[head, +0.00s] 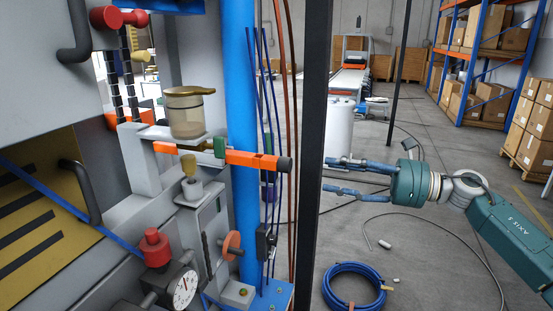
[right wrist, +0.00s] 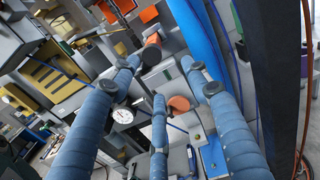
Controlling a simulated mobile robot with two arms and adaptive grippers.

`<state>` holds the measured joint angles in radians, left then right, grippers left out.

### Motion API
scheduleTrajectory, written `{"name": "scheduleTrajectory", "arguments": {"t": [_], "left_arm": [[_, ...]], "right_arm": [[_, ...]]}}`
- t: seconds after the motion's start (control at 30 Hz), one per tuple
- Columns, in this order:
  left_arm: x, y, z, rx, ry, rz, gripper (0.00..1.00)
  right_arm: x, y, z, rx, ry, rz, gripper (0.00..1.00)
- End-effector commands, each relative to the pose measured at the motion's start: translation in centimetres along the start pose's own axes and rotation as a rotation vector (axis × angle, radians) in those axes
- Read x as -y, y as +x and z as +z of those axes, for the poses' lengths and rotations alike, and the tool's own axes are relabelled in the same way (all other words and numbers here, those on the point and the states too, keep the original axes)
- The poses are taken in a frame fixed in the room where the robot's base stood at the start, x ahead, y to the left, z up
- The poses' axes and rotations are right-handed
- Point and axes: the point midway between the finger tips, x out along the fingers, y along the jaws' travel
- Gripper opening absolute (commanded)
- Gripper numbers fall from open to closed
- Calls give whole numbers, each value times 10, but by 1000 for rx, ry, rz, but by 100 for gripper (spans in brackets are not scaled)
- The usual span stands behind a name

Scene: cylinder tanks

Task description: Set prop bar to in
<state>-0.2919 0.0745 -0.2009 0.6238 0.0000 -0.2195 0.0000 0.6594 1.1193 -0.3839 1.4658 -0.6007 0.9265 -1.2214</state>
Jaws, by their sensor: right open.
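An orange bar (head: 250,159), which I take for the prop bar, lies level across the machine's front, below a glass cup with a brass lid. My right gripper (head: 328,174) is open and empty, with blue fingers pointing left at the bar's tip. It is to the right of the tip, apart from it, with a dark post between them in the head view. The right wrist view shows the spread fingers (right wrist: 161,76) with machine parts beyond. My left gripper is not in view.
A blue column (head: 240,110) and a dark upright post (head: 312,130) stand near the bar, with thin hoses between. A round orange knob (head: 231,245) and a dial gauge (head: 185,290) sit below. A blue hose coil (head: 353,288) lies on the floor.

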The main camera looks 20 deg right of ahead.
Motion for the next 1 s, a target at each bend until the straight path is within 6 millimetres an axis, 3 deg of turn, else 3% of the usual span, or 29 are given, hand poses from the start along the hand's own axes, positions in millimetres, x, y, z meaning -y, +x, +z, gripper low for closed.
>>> {"name": "scheduleTrajectory", "arguments": {"t": [0.17, 0.43, 0.6, 0.8, 1.0], "left_arm": [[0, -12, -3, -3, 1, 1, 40], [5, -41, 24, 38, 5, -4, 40], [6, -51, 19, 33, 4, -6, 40], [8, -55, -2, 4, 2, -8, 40], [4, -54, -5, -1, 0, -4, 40]], "right_arm": [[-4, 16, 7, -6, -22, 11, 47], [-4, 68, 9, -2, -16, 9, 47], [-3, 93, 6, -3, -16, 7, 47], [-3, 106, 3, -4, -17, 6, 47], [-3, 107, 2, -4, -16, 5, 47]]}}
